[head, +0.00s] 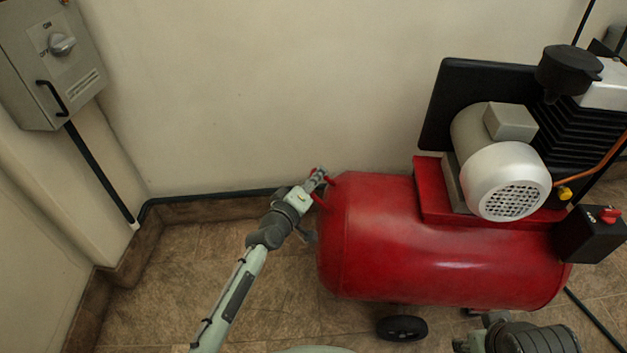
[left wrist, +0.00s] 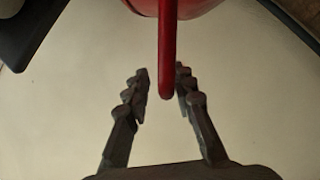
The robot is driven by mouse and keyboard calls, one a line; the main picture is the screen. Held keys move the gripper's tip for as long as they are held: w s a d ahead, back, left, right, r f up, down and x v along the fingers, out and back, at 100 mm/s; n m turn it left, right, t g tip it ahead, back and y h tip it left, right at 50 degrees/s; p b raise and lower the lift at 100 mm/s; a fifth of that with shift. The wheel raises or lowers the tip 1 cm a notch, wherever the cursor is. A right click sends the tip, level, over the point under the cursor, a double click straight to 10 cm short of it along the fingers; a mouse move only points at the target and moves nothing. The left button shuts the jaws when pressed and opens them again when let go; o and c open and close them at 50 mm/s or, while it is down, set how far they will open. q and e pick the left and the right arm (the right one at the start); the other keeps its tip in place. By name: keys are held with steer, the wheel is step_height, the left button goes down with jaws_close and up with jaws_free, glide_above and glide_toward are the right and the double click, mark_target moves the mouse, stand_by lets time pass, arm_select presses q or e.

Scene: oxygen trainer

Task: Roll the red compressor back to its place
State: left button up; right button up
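The red compressor (head: 440,240) stands on the tiled floor at the right of the head view. Its red tank lies lengthwise, with a black wheel (head: 402,328) below. A red handle (head: 323,202) sticks out at its left end. My left gripper (head: 318,180) is at this handle. In the left wrist view the red handle (left wrist: 167,55) points down between the two fingers of my open left gripper (left wrist: 162,80). A gap shows on the left side; the right finger is very close, and contact cannot be told. Part of my right arm shows at the bottom right; its fingers are not clear.
A grey switch box (head: 50,60) with a knob and black handle hangs on the left wall; its black cable runs down and along the wall base. Bare tiled floor (head: 190,265) lies left of the compressor. A pale wall (head: 270,90) stands close behind.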

arm_select(q)
steer(key=shift+o, duration=0.6)
steer(key=shift+s+f, duration=0.1)
steer(key=shift+s+a, duration=0.1)
steer(key=shift+s, duration=0.1)
steer(key=v, duration=1.1)
steer(key=shift+s+r, duration=0.15)
steer(key=shift+r, duration=0.05)
steer(key=shift+s, duration=0.1)
